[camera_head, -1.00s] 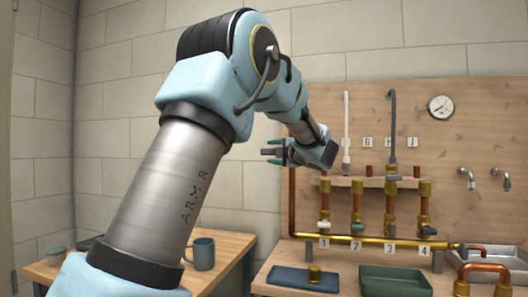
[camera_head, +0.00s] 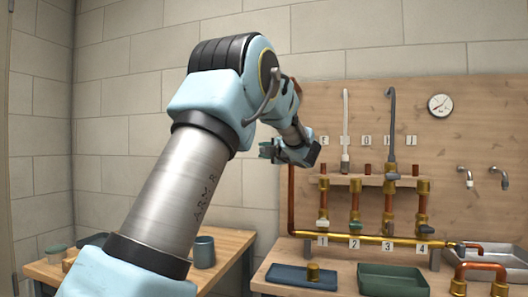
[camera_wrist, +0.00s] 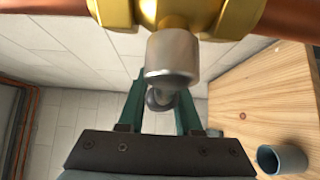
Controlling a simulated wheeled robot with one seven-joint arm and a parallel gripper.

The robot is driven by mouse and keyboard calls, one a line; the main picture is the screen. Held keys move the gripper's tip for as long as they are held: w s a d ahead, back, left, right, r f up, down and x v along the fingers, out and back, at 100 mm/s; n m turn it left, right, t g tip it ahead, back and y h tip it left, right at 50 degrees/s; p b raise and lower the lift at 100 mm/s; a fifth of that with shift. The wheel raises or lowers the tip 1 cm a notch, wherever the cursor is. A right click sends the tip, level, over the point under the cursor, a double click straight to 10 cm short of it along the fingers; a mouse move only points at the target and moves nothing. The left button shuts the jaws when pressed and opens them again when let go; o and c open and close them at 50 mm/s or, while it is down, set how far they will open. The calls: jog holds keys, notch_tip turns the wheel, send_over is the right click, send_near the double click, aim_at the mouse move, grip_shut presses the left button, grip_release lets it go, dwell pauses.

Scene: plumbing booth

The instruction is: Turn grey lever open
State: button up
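In the wrist view, a brass fitting (camera_wrist: 205,14) with copper pipe on both sides fills the top. A grey metal cylinder (camera_wrist: 172,52) hangs from it towards my gripper. A rounded grey piece (camera_wrist: 160,98) shows below the cylinder, between my teal fingers; I cannot tell whether it is the lever. The fingers of my gripper (camera_wrist: 160,92) stand apart, their tips partly hidden by the cylinder; contact is not clear. In the head view, my gripper (camera_head: 268,150) is left of the board, in front of the block wall. A small grey handle (camera_head: 392,177) shows under the grey hose.
Numbered brass valves (camera_head: 356,215) stand on a brass manifold pipe (camera_head: 372,240). A copper pipe (camera_head: 291,205) runs up the board's left edge. A blue tray (camera_head: 285,278) and green tray (camera_head: 390,278) lie on the bench. A mug (camera_head: 204,252) stands on the left table.

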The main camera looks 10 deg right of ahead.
grip_shut()
dwell(1.0)
